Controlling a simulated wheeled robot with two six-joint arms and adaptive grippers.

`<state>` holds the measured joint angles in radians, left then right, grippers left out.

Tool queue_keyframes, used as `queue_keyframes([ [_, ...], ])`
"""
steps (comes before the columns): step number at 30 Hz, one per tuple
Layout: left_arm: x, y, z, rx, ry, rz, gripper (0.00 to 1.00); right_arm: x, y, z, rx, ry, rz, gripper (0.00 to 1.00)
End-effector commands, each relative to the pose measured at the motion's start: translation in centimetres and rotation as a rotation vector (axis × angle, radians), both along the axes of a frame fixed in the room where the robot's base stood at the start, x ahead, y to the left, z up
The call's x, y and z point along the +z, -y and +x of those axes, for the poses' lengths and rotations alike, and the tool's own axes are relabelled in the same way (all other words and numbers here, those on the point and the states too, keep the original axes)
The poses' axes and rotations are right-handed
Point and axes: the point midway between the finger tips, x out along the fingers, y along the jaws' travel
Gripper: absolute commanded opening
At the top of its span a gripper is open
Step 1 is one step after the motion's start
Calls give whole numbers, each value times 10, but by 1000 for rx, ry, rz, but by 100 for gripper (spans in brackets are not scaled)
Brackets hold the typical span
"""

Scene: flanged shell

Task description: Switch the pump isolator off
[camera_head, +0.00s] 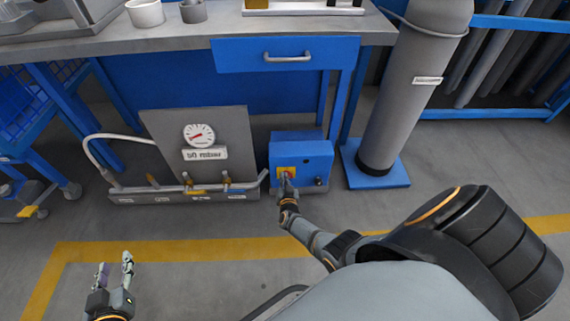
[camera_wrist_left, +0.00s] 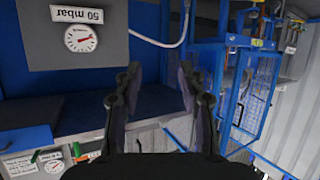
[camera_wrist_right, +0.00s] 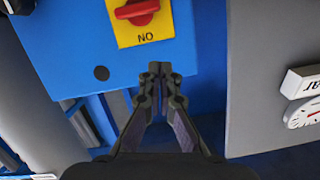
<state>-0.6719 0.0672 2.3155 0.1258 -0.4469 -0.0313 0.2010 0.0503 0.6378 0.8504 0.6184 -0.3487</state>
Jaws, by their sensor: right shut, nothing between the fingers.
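The pump isolator is a blue box (camera_head: 301,153) on the floor under the bench. On its front is a yellow plate with a red rotary handle, which shows close up in the right wrist view (camera_wrist_right: 137,10). The handle lies roughly crosswise there, and the plate's "ON" lettering appears upside down beside it. My right gripper (camera_head: 286,182) is at the box front, its fingers shut and empty; in the right wrist view the fingertips (camera_wrist_right: 160,70) are just beside the plate, with a gap to the handle. My left gripper (camera_head: 115,265) is open and empty above the floor at lower left.
A grey panel with a 50 mbar gauge (camera_head: 199,135) and pipework stands left of the box. A grey cylinder (camera_head: 412,90) on a blue base stands to its right. The bench drawer (camera_head: 286,55) is above. Floor in front is clear, with yellow lines.

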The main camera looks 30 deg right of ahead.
Motion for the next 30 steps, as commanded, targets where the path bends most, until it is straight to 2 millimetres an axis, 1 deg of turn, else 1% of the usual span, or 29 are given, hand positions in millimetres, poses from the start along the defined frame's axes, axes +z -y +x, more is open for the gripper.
queue_keyframes([
  [3, -24, 1, -15, -5, -112, -4, 40, 3, -3, -4, 0, 0, 1, 0],
  [9, -64, 5, -46, -17, -298, -11, 40, 5, -6, -11, 0, 0, 0, 0],
  [14, -91, 7, -75, -28, -446, -16, 40, 6, -10, -16, -1, 1, 0, 0],
  [18, -112, 10, -103, -39, -572, -22, 40, 7, -13, -21, -1, 0, 1, 0],
  [24, -133, 13, -139, -52, -723, -31, 40, 9, -16, -27, 0, 0, 1, 0],
  [26, -124, 12, -137, -54, -743, -21, 40, 13, -22, -36, -1, -2, 2, 0],
  [30, -120, 9, -139, -55, -779, -8, 40, 15, -27, -45, 0, 1, -1, 0],
])
